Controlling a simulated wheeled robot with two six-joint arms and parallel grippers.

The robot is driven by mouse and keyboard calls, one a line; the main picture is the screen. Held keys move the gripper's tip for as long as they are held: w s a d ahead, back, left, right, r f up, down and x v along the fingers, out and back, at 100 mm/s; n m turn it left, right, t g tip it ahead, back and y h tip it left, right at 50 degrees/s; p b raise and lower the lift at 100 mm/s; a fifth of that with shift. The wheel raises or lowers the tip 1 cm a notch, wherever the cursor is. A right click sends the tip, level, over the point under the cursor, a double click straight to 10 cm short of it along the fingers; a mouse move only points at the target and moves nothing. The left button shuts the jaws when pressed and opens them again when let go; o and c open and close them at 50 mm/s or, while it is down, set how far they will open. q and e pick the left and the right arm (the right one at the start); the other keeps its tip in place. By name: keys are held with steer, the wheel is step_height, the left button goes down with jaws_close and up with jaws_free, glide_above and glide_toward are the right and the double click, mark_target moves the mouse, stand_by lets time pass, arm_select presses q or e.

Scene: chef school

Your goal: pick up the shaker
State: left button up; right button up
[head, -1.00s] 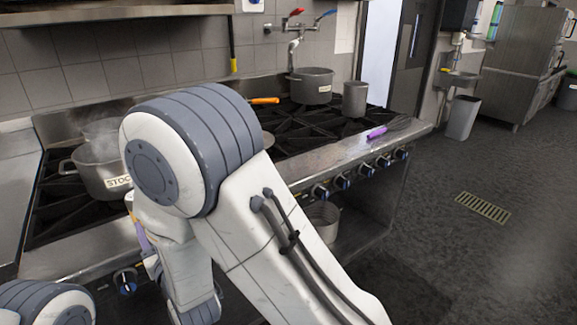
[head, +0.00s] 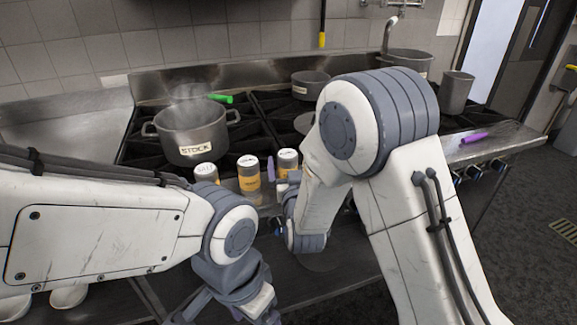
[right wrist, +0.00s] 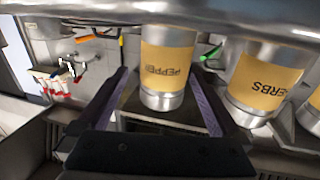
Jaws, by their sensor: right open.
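Three shakers stand upright on the stove's front ledge: the salt shaker (head: 206,172), a middle one (head: 249,174) and a right one (head: 288,160). In the right wrist view, which is upside down, the pepper shaker (right wrist: 166,67) stands between the open fingers of my right gripper (right wrist: 160,90), with a visible gap on its left side. The herbs shaker (right wrist: 262,83) is just outside the right finger. In the head view one purple finger of that gripper shows between the middle and right shakers; my forearm hides the rest. My left gripper (head: 245,308) is low at the bottom edge, its fingers partly cut off.
A steaming stock pot (head: 192,130) with a green-handled utensil stands behind the shakers. Another pot (head: 310,84) sits further back on the stove. A purple-handled utensil (head: 474,138) lies on the ledge at right. The shakers stand close together.

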steer(key=shift+w+a+p, duration=0.2)
steer(key=shift+w, duration=0.8)
steer(key=shift+w+a+p, duration=0.15)
steer(key=shift+w+a, duration=0.05)
steer(key=shift+w, duration=0.75)
steer(key=shift+r, duration=0.1)
jaws_close()
steer(key=shift+r, duration=0.1)
steer(key=s+d+r+p, duration=0.1)
steer(key=s+d+r, duration=0.1)
steer(key=d+r, duration=0.3)
steer(key=s+d+r+p, duration=0.1)
steer(key=s+d+r, duration=0.1)
steer(key=d+r, duration=0.4)
step_height(320, 180, up, 5)
steer(key=shift+s+f, duration=0.1)
steer(key=shift+s, duration=0.1)
